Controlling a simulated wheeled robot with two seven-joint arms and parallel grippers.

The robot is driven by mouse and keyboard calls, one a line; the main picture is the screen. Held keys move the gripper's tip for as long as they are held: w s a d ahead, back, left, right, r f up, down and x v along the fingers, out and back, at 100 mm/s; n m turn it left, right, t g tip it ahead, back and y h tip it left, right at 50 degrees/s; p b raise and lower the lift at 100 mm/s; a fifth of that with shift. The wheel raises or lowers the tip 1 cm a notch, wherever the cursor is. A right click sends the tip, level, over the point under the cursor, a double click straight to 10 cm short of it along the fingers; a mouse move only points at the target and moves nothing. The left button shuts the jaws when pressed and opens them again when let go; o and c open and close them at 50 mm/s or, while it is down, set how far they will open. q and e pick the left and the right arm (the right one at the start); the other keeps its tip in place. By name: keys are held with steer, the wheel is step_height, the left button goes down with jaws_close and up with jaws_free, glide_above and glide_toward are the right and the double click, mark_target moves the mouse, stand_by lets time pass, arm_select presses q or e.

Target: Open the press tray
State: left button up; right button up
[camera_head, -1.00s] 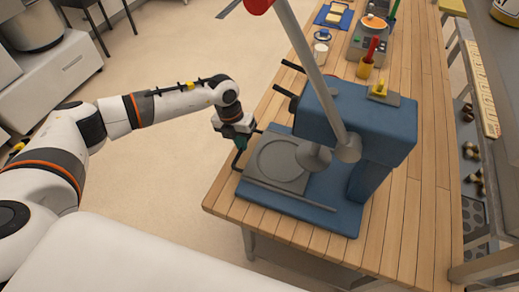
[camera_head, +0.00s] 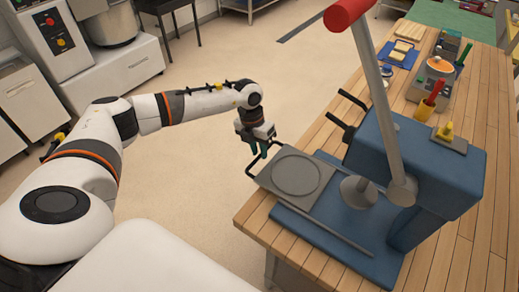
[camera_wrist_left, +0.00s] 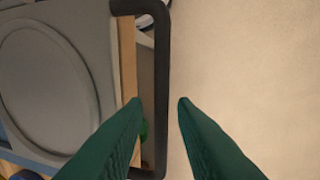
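The press tray (camera_head: 268,178) is a grey plate with a round disc, slid out past the left edge of the blue press base and over the table edge. It also shows in the left wrist view (camera_wrist_left: 95,60). Its black handle (camera_wrist_left: 161,50) sticks out on the tray's outer side. The blue press (camera_head: 425,150) stands on the wooden table with its red-ended lever raised. My left gripper (camera_head: 258,154) is at the handle. In the left wrist view its green fingers (camera_wrist_left: 160,101) stand apart, the handle bar between them with gaps on both sides. My right gripper is out of view.
The wooden table (camera_head: 330,134) also bears a yellow-knobbed grey block (camera_head: 447,138), a yellow cup with a red-handled tool (camera_head: 426,108) and a blue tray (camera_head: 398,54) farther back. Open floor (camera_head: 205,190) lies left of the table.

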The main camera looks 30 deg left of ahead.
arm_select(q)
steer(key=shift+o, duration=0.5)
step_height(320, 180, up, 12)
steer(key=a+b, duration=0.2)
steer(key=b, duration=0.1)
steer(key=shift+a+f, duration=0.1)
steer(key=shift+f, duration=0.05)
